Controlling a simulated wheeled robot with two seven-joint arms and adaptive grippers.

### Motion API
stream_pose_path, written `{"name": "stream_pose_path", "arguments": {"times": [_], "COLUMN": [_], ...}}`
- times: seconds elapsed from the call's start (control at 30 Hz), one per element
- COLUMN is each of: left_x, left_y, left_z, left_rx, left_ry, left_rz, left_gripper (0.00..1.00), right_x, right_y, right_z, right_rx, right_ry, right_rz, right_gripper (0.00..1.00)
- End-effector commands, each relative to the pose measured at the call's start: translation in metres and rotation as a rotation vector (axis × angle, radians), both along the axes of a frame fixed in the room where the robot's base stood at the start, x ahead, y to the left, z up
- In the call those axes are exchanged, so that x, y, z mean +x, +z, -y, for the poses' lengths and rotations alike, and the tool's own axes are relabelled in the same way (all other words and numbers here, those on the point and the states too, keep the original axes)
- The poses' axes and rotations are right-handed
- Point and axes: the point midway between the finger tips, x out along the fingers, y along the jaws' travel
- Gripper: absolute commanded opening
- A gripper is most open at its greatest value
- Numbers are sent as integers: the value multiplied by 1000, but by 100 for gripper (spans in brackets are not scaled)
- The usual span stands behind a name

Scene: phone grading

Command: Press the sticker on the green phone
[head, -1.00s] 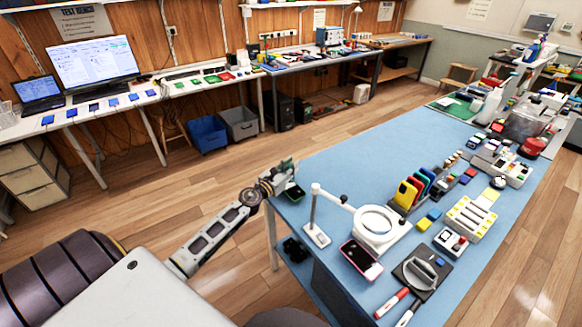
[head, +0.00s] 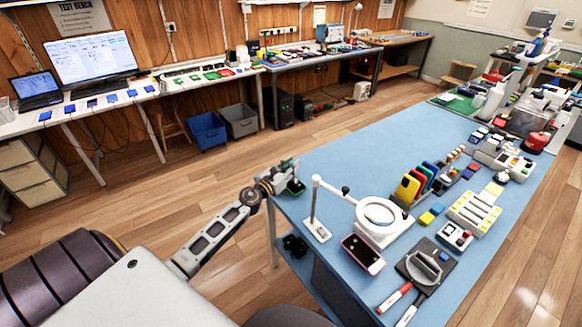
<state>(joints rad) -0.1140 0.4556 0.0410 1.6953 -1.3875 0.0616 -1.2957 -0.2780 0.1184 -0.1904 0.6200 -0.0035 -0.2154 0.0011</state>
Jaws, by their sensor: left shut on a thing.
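My left gripper (head: 287,177) is at the near left corner of the blue-topped table. It is shut on a small dark thing with a green edge, which looks like the green phone (head: 297,187). The fingers hide part of it, and I cannot tell whether it touches the table top. I cannot make out a sticker on it at this size. My right gripper is not in view.
On the blue table (head: 345,150) stand a white ring magnifier (head: 380,217), a pink-edged phone (head: 362,254), a rack of coloured phones (head: 415,184), a black press-like device (head: 424,267) and a red marker (head: 394,297). The table's far left part is clear.

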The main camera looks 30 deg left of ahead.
Motion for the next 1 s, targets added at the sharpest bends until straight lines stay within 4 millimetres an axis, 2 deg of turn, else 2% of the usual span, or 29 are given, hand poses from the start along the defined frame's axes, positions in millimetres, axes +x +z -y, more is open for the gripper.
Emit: {"name": "stream_pose_path", "arguments": {"times": [0.47, 0.67, 1.0], "left_x": [0, 0, 0], "left_y": [0, -1, -4], "left_z": [0, 0, 0], "left_rx": [0, 0, 0], "left_ry": [0, 0, 0], "left_rz": [0, 0, 0], "left_gripper": [0, 0, 0], "right_x": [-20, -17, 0], "right_y": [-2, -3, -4], "right_z": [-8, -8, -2], "right_rx": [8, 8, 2], "right_ry": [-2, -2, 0], "right_rz": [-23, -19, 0], "right_gripper": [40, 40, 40]}}
